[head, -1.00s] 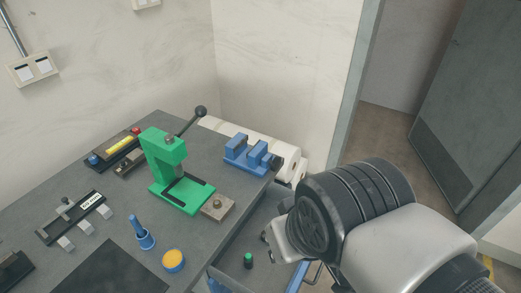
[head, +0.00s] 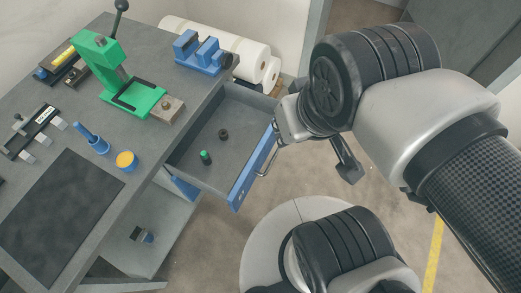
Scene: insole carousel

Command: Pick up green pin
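The green pin (head: 205,157), a small dark peg with a green top, stands upright in the open drawer (head: 182,152) under the workbench. A black ring-shaped part (head: 224,134) lies in the drawer behind it. My gripper (head: 348,172) is to the right of the drawer, outside its blue front, and apart from the pin. Only dark finger parts show below my wrist. The rest is hidden by my arm, so I cannot see whether it is open or shut.
The drawer's blue front (head: 250,170) and metal handle (head: 268,160) face my arm. On the bench stand a green press (head: 128,92), a blue fixture (head: 200,53), a blue tool (head: 92,139) and a yellow-topped pot (head: 126,161). White rolls (head: 250,62) lie behind.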

